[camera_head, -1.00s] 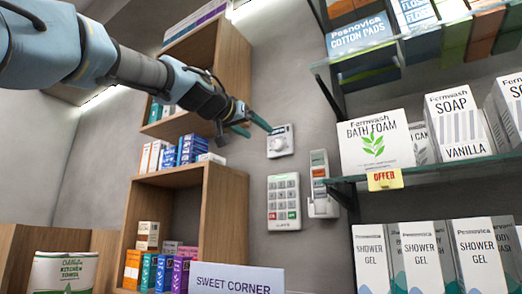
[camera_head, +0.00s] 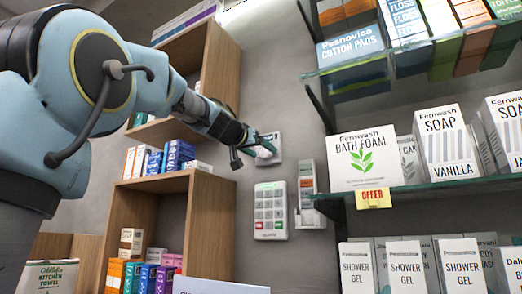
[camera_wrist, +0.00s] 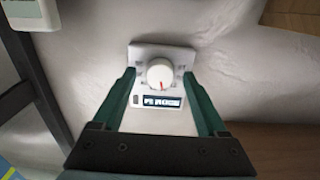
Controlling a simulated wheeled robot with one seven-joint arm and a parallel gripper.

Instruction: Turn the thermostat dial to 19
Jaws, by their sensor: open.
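The thermostat is a white wall plate (camera_wrist: 146,54) with a round white dial (camera_wrist: 160,74) that carries a red pointer mark. A small dark display strip sits by the dial in the wrist view; its figures are too blurred to read. In the head view the thermostat (camera_head: 275,140) is on the grey wall above a keypad, partly hidden by my gripper. My gripper (camera_wrist: 163,102) is open, with one green finger on each side of the dial. The fingers look apart from the dial; I cannot tell their exact distance from the wall.
A wooden shelf (camera_head: 208,225) with boxes stands to the left. Glass shelves (camera_head: 440,190) with soap and bath foam boxes are to the right.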

